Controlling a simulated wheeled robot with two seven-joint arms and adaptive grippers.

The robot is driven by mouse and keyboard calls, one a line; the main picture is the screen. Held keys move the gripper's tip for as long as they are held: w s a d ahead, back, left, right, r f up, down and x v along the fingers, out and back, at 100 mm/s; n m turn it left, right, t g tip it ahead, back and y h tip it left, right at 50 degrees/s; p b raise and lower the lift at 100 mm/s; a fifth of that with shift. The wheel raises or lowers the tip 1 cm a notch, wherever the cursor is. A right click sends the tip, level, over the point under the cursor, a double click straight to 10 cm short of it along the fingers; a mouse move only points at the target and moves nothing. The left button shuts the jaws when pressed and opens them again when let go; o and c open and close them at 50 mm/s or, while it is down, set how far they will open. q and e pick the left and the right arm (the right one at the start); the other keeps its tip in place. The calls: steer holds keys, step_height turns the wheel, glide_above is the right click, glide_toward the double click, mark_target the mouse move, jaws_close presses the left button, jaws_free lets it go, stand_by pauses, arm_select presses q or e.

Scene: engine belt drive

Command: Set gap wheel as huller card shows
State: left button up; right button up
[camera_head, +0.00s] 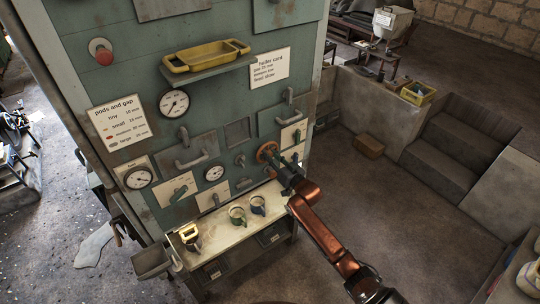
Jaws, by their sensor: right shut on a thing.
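The reddish-brown gap wheel (266,151) sits on the right part of the green machine front. My right gripper (277,165) reaches it from the lower right and is shut on it; the fingers partly hide the wheel's lower right side. The white huller card (268,67) is at the upper right of the panel; its title reads, but the small lines under it are blurred. A second card, "pods and gap" (120,122), lists tiny, small, medium and large with mm values, partly too small to read. My left gripper is not in view.
Lever plates (293,133) and a handle (288,96) are close to the wheel. Dials (174,103) and a red button (102,51) are further left. A yellow tray (205,56) rests on the upper shelf. Open floor lies right.

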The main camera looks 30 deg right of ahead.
steer(key=shift+n, duration=1.4)
jaws_close()
steer(key=o, duration=0.7)
jaws_free()
steer(key=shift+o, duration=0.2)
steer(key=s+d, duration=0.1)
steer(key=s, duration=1.1)
